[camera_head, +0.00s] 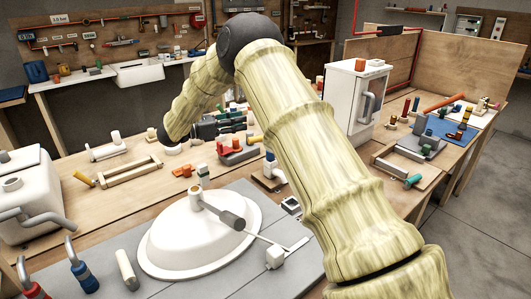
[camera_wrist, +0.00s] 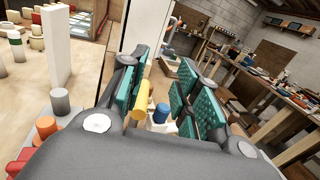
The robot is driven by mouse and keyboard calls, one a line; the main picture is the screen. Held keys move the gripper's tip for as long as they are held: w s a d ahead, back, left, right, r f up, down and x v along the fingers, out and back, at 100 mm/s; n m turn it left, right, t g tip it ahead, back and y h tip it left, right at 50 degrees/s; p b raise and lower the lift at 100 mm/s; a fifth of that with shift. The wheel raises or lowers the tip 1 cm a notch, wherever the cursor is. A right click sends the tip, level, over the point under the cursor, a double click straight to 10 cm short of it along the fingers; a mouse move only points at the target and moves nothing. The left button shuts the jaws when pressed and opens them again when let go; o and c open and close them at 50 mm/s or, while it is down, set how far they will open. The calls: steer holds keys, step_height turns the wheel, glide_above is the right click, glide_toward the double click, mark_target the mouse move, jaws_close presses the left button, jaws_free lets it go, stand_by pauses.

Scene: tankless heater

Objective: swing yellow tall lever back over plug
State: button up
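A yellow lever end (camera_wrist: 141,98) shows between my gripper's fingers in the wrist view, nearer the left finger. A blue knob or plug (camera_wrist: 160,113) is just right of it and lower. My gripper (camera_wrist: 165,95) is open, with teal pads on both sides and a gap between them; I cannot tell whether a pad touches the lever. In the head view my gripper (camera_head: 243,119) reaches right over the bench, and a small yellow piece (camera_head: 254,140) shows just beyond and below its fingers. The lever's base and any plug beneath it are hidden or too small to tell.
A grey block with red knobs (camera_head: 237,154) stands just below my gripper. A white sink basin (camera_head: 195,240) with a faucet is nearer. A white cabinet (camera_head: 352,95) stands at right.

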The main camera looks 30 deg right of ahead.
step_height(320, 180, down, 9)
steer(key=b, duration=0.6)
steer(key=d, duration=0.3)
steer(key=s+d, duration=0.1)
steer(key=d, duration=0.3)
steer(key=d+p, duration=0.1)
steer(key=d, duration=0.2)
steer(key=shift+s+d, duration=0.15)
steer(key=shift+d, duration=0.1)
jaws_close()
